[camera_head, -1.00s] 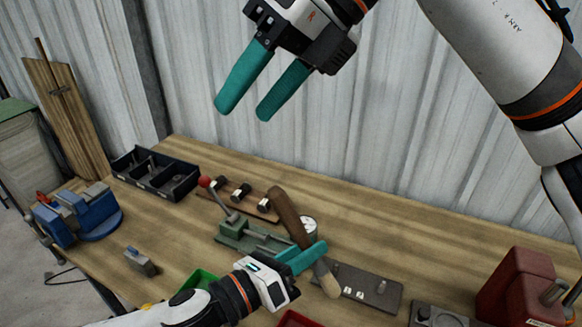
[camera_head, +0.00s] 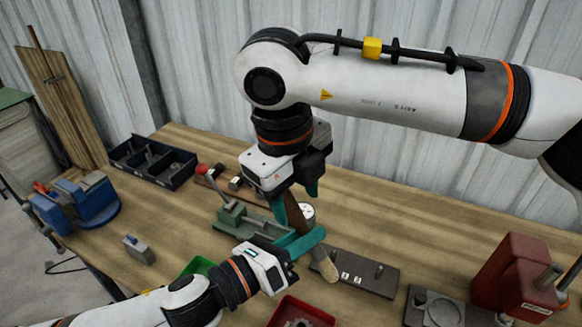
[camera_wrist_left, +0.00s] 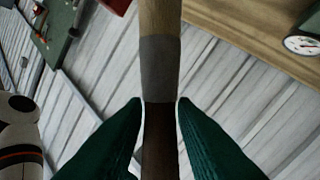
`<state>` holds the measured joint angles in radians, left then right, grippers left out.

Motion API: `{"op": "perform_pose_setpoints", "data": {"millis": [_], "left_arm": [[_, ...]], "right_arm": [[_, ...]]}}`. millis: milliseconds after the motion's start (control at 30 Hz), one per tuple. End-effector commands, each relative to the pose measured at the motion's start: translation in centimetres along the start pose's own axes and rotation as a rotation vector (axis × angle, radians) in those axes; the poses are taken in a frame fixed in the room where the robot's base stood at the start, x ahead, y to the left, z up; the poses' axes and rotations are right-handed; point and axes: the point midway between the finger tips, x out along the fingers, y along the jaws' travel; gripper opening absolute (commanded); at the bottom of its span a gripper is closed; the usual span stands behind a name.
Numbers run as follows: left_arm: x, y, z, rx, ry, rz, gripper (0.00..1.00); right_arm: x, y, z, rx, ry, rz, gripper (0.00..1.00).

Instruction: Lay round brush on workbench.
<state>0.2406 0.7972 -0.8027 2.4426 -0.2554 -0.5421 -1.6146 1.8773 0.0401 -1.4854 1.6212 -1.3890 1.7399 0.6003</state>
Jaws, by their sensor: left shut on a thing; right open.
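The round brush has a pale handle (camera_head: 326,268), a grey collar (camera_wrist_left: 159,68) and a dark brown part (camera_wrist_left: 158,140). My left gripper (camera_head: 308,242) is shut on the brush; in the left wrist view its teal fingers lie on both sides of the dark part, just below the collar. The brush is tilted, pale end down, over the workbench (camera_head: 180,211); whether that end touches anything is unclear. My right gripper (camera_head: 296,200) is open, its teal fingers around or beside the brush's upper dark end. Contact there cannot be told.
A green lever press (camera_head: 232,218) stands behind the brush. A dark plate with pegs (camera_head: 358,274) lies to its right. A red bin (camera_head: 305,300), a green bin (camera_head: 196,267), a blue vise (camera_head: 88,205), a black tray (camera_head: 152,160) and a red canister (camera_head: 510,272) surround the area.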

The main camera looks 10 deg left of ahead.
Motion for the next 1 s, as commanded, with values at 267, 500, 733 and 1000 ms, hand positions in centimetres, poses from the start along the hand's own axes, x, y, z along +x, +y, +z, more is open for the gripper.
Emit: {"op": "perform_pose_setpoints", "data": {"millis": [267,500,733,1000], "left_arm": [[0.0,0.0,0.0,0.000,0.001,0.001,0.01],[0.0,0.0,0.0,0.000,0.000,0.001,0.01],[0.0,0.0,0.0,0.000,0.000,0.001,0.01],[0.0,0.0,0.0,0.000,0.001,0.000,0.01]], "right_arm": [[3.8,0.0,0.0,0.000,0.000,-0.001,0.51],[4.5,0.0,0.0,0.000,0.000,-0.002,0.51],[4.5,0.0,0.0,0.000,0.001,-0.002,0.41],[4.5,-0.1,0.0,-0.002,0.001,-0.003,0.01]]}}
